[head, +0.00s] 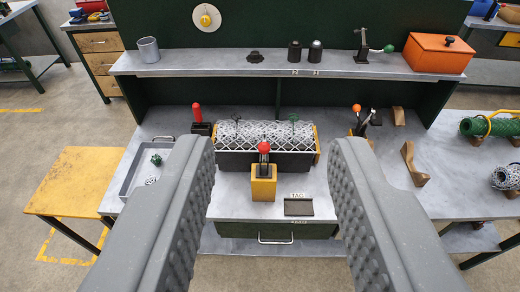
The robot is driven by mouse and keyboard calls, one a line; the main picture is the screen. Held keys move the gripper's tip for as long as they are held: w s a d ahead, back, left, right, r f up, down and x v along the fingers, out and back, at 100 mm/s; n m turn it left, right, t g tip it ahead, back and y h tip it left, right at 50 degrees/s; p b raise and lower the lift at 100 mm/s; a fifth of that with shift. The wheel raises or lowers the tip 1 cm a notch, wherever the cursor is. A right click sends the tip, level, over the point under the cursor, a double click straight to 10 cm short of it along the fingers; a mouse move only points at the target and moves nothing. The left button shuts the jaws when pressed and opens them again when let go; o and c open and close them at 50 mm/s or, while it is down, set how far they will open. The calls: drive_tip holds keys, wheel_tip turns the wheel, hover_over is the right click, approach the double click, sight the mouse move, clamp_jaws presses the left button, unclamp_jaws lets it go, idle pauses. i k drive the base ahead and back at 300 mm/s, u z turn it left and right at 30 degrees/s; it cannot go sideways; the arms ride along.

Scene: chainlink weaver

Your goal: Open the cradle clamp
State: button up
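My gripper (268,145) is open and empty, its two grey ridged fingers spread wide in the foreground. Between and beyond them, a black cradle (238,162) on the workbench holds a roll of silver chainlink mesh (245,135). In front of the cradle stands a yellow block (263,188) with a dark clamp lever topped by a red ball knob (264,147). The lever looks upright, close against the cradle's front. My fingers are apart from it. Two small green-topped pins (293,118) show at the mesh. The clamp's contact with the cradle is not clear.
A red-handled tool (197,114) stands left of the cradle, an orange-knobbed lever (357,112) right of it. A grey tray (130,180) sits left, partly behind my finger. A TAG plate (298,207) lies in front. A shelf (220,62) crosses behind.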

sight(264, 148)
drive_tip(key=u, duration=0.05)
drive_tip(key=i, duration=1)
drive_tip(key=u, duration=1.25)
drive_tip(key=k, duration=1.3)
drive_tip(key=z, duration=0.85)
drive_tip(key=i, duration=0.5)
drive_tip(key=u, duration=0.05)
